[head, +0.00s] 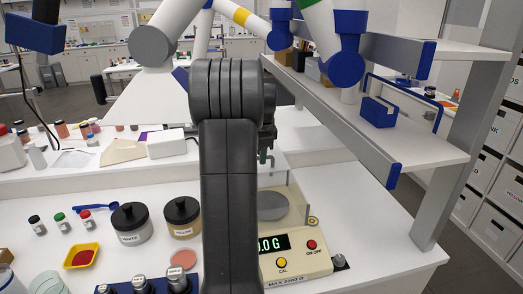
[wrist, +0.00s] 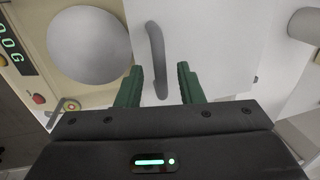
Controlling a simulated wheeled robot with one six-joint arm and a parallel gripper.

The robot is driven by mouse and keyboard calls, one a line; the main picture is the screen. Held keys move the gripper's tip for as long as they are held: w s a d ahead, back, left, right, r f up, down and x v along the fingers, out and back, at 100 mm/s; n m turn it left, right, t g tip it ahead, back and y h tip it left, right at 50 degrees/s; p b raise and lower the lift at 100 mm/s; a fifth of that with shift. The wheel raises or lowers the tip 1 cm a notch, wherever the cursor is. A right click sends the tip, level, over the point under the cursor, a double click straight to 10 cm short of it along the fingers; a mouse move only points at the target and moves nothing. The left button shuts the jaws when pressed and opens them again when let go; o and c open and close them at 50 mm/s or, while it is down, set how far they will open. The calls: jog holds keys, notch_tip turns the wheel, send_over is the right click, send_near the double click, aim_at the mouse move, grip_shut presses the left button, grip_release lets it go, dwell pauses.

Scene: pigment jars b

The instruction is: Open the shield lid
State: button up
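The balance (head: 296,264) stands on the white bench, with a lit green display and a round grey pan (head: 271,206). A clear shield (head: 296,200) surrounds the pan, partly hidden behind my arm. The pan (wrist: 90,45) also shows at the left of the wrist view. A grey curved handle (wrist: 155,45), apparently the shield lid's, lies to the right of the pan. My gripper (wrist: 160,67) is open, with one green finger on each side of the handle's near end. Contact or depth cannot be told. In the head view my gripper (head: 266,155) is above the shield.
Two black-lidded jars (head: 131,223) (head: 182,216) stand left of my arm. A yellow tray (head: 81,256) of red pigment, a blue spoon (head: 96,207) and small vials lie further left. A raised shelf (head: 385,130) with a blue box (head: 378,112) runs behind and right of the balance.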

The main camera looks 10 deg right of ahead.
notch_tip(320, 180, up, 14)
jog(key=s+b, duration=0.1)
jog(key=s, duration=0.1)
jog(key=shift+s+f, duration=0.2)
jog(key=shift+s, duration=0.15)
jog(key=shift+f, duration=0.1)
jog(key=f, duration=0.4)
jog(key=w+f, duration=0.1)
jog(key=f, duration=0.3)
jog(key=w+f+p, duration=0.1)
jog(key=f, duration=0.4)
jog(key=shift+w, duration=0.25)
jog(key=shift+f, duration=0.35)
jog(key=shift+s+r, duration=0.1)
jog(key=shift+s, duration=0.3)
jog(key=shift+b, duration=0.3)
